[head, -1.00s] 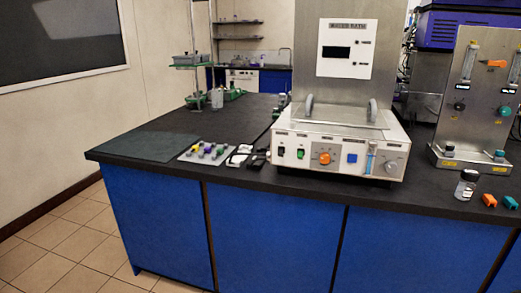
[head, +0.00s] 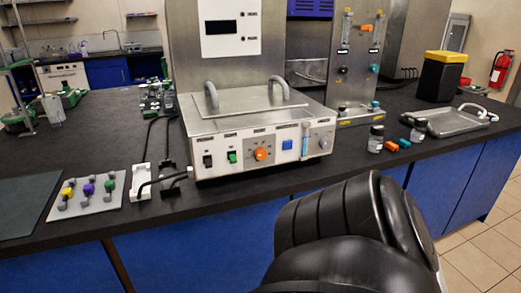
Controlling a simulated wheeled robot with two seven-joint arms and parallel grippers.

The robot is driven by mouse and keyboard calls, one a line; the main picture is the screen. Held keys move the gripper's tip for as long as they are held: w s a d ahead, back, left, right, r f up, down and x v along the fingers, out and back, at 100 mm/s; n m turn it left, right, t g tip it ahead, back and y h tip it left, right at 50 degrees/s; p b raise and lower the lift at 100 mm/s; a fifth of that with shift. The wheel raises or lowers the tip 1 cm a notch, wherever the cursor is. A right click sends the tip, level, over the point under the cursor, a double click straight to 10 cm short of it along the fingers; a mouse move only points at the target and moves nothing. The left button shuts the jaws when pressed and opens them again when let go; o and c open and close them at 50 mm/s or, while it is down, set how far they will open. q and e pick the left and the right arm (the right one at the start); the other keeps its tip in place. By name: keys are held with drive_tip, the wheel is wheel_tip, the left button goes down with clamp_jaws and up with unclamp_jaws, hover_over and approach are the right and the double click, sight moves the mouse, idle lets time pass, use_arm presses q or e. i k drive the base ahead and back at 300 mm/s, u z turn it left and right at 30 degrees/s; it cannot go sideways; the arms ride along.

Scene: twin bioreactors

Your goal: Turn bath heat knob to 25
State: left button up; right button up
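The water bath (head: 248,120) is a white and steel box on the black bench, with a lid carrying two grey handles. Its front panel has a black switch (head: 208,161), a green switch (head: 232,157), an orange knob (head: 261,154), a blue button (head: 287,145) and a grey knob (head: 325,142) at the right end. The panel's labels are too small to read, so I cannot tell which knob is the heat knob or its setting. A black arm link of mine shows at the lower right, in front of the bench. Neither gripper is in view.
A white panel with a dark display (head: 222,27) stands behind the bath. Right of it are a steel flow panel (head: 357,60), dark-capped bottles (head: 376,139), orange and teal pieces and a metal tray (head: 452,121). Cables and a plate of coloured valves (head: 88,194) lie left.

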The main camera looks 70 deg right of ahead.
sight(262, 154)
drive_tip(key=z, duration=0.9)
drive_tip(key=i, duration=0.85)
drive_tip(key=z, duration=0.9)
